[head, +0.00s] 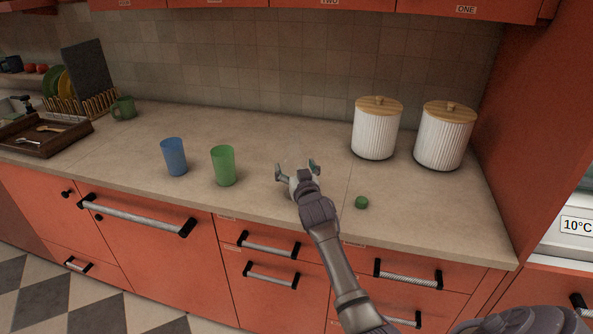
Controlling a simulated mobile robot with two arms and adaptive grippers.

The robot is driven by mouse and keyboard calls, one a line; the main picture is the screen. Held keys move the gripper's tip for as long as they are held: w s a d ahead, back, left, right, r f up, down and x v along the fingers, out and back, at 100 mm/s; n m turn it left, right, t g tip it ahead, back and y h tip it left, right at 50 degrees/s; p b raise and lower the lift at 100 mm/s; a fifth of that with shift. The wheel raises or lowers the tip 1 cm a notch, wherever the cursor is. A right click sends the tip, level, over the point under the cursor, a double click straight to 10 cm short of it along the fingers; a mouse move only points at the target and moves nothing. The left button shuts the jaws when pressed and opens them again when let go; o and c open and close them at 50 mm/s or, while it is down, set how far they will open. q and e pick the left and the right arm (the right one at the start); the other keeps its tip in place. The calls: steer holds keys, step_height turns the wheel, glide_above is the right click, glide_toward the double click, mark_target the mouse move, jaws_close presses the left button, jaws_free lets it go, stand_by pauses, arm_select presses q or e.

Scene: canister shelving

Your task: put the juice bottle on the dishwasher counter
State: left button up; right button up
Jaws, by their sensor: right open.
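My right gripper (298,171) is open over the middle of the beige counter (262,203), its fingers spread and pointing toward the back wall. A faint pale shape shows between and just beyond the fingers; I cannot tell what it is. I see no clear juice bottle in this view. A wide front with a long handle (138,216) is below the counter at the left; I cannot tell whether it is the dishwasher. My left gripper is not in view.
A blue cup (174,157) and a green cup (223,166) stand left of the gripper. Two white canisters (376,130) (444,138) stand back right. A green mug (123,108) and a brown tray (73,137) are at left.

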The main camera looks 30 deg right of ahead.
steer(key=shift+s+a, duration=0.1)
steer(key=shift+s, duration=0.15)
steer(key=b+v, duration=0.1)
steer(key=v, duration=1.1)
steer(key=s+a+f+n+g+y, duration=0.2)
steer(key=a+f+y, duration=0.1)
steer(key=a+f, duration=0.55)
steer(key=s+a+f+n+g+y, duration=0.1)
steer(key=s+a+f+n+y, duration=0.3)
steer(key=f, duration=0.8)
steer(key=s+a+f+g, duration=0.25)
steer(key=s+f, duration=0.25)
steer(key=f, duration=0.6)
steer(key=s+a+f+g, duration=0.1)
steer(key=s+f+g, duration=0.2)
steer(key=s+f, duration=0.55)
steer(key=s+f+g, duration=0.2)
steer(key=s+f, duration=0.4)
steer(key=s, duration=0.4)
steer(key=s+f+g, duration=0.3)
steer(key=s+f, duration=0.4)
steer(key=s, duration=0.3)
steer(key=s+d+f+g, duration=0.1)
steer(key=s+f+g, duration=0.1)
steer(key=s+f, duration=0.5)
steer(key=s, duration=0.3)
steer(key=shift+h, duration=0.4)
steer(key=shift+g, duration=0.25)
